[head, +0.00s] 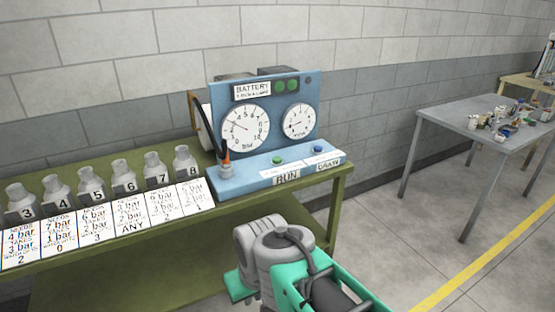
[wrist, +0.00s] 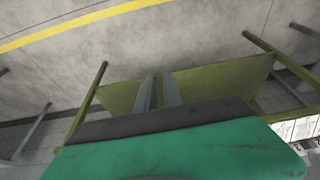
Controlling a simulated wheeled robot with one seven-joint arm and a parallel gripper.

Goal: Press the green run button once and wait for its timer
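The green run button (head: 277,160) sits on the sloped base of the blue battery panel (head: 262,92), above a RUN label (head: 287,178). A blue button (head: 318,149) sits to its right, above a DRAW label (head: 328,165). My arm is in front of the bench in the head view, which does not show my fingertips. In the wrist view my gripper (wrist: 158,90) shows two grey fingers with a narrow empty gap, apart from the button.
The panel stands on an olive bench (head: 335,190). Several numbered bottles (head: 123,178) stand left of it behind printed cards (head: 130,222). An orange-tipped nozzle (head: 226,158) and black hose are at the panel's left. A grey table (head: 460,120) with clutter is at right; floor lies between.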

